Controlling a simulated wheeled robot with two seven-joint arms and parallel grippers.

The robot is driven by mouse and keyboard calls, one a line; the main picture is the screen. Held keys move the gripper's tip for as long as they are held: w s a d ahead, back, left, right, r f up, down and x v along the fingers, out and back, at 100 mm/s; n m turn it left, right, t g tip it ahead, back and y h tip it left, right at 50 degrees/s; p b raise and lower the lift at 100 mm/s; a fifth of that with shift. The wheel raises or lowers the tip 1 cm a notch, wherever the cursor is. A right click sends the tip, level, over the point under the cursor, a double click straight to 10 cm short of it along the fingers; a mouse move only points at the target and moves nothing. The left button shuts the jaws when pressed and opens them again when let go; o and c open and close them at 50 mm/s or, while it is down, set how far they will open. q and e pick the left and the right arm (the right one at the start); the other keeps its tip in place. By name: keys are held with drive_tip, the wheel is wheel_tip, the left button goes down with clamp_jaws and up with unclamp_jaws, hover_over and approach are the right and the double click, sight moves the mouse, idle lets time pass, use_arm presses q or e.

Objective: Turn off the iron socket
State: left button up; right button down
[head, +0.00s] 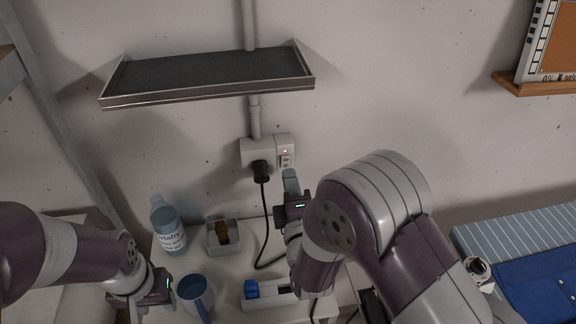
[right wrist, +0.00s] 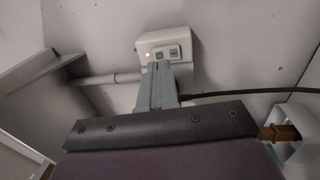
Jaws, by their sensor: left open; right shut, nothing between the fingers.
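The iron socket (head: 257,151) is a white wall box under the shelf, with a black plug (head: 261,170) and cord in its left half. Its right half carries a switch (head: 285,161) and a lit orange-red light (head: 285,151). In the right wrist view the socket (right wrist: 185,42) is ahead of the fingertips, with the light (right wrist: 148,54) glowing. My right gripper (head: 290,174) is shut and empty, its fingertips just below the switch; I cannot tell whether they touch. My left gripper (head: 151,304) is open, low beside a blue mug (head: 192,291).
A grey shelf (head: 210,76) juts from the wall above the socket. Below, a white table holds a bottle (head: 168,228), a small grey bin (head: 212,242) with a brown item, and a power strip (head: 262,302). An ironing board (head: 510,240) with blue cloth is at right.

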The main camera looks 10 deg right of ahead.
sight(286, 160)
drive_tip(key=shift+w+r, duration=0.15)
drive_tip(key=shift+w, duration=1.35)
